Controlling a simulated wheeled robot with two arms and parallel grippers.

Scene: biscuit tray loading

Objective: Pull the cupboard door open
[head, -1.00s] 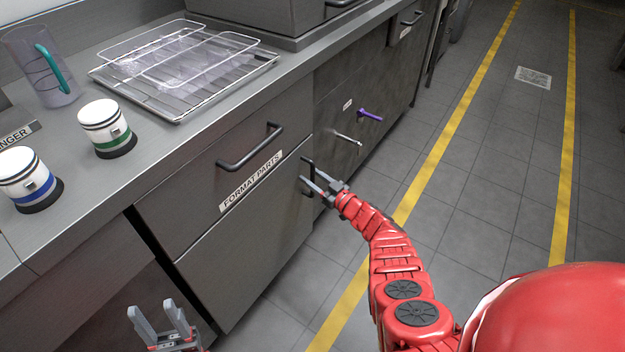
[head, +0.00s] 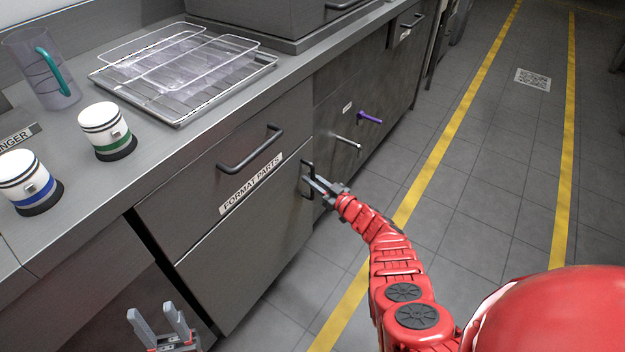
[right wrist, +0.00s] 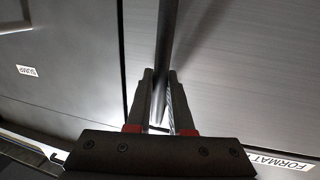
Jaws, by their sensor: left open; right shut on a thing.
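The cupboard door (head: 250,240) is the grey panel below the drawer labelled FORMAT PARTS. It looks closed, flush with the front. Its dark upright handle (head: 306,181) is near the door's right edge. My right gripper (head: 313,183) is shut on this handle; in the right wrist view the handle bar (right wrist: 168,45) runs down between the two fingers (right wrist: 160,95). My left gripper (head: 160,320) is open and empty at the bottom left of the head view, in front of the dark opening left of the door.
Above the door is a drawer (head: 190,190) with a dark bar handle (head: 250,148). The counter holds a wire rack on a tray (head: 180,118), a jug (head: 45,70) and two white-topped jars (head: 105,117) (head: 22,172). Tiled floor (head: 490,150) to the right is clear.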

